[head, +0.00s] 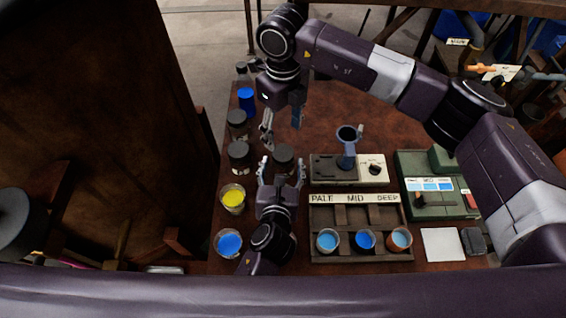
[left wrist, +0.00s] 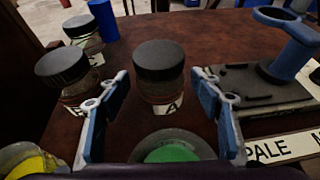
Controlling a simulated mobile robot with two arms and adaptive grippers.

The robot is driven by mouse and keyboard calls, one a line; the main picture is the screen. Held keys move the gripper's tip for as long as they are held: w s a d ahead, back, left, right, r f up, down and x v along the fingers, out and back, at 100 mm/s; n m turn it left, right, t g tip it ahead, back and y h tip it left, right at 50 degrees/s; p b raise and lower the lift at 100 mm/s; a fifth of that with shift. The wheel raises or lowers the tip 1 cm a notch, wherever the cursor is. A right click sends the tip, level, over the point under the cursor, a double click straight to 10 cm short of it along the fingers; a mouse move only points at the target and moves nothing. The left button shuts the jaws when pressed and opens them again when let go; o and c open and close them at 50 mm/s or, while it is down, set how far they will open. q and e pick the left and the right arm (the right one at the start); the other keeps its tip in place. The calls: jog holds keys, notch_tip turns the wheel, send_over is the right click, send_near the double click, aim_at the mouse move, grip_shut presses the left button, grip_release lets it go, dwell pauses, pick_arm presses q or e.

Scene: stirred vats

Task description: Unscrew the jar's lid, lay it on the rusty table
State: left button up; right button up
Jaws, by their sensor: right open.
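Several dark-lidded jars stand on the rusty table (head: 331,98). One labelled A (head: 283,158) stands upright just beyond my left gripper (head: 281,172); its dark lid (left wrist: 160,58) is on. My left gripper is open, and in the left wrist view its fingers (left wrist: 160,100) stand apart with jar A beyond them, apparently not held. A second lidded jar (head: 239,153) is to the left, and a third (head: 238,118) behind it. I cannot tell which jar the task means. My right gripper (head: 281,125) is open and empty, above the table behind jar A.
A cup of green (left wrist: 172,150) sits under my left gripper. Yellow (head: 232,198) and blue (head: 228,243) cups stand at the left edge. A rack (head: 355,254) labelled PALE, MID, DEEP, a stirrer device (head: 330,168) and a green box (head: 412,160) fill the right.

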aim_at(283, 153)
pick_arm(q)
jog(key=c, duration=1.3)
grip_shut()
pick_arm(e)
jog(key=shift+c, duration=0.9)
jog(key=m, duration=1.7)
jog(key=shift+m, duration=0.4)
jog(key=shift+f, duration=4)
jog(key=shift+c, duration=0.2)
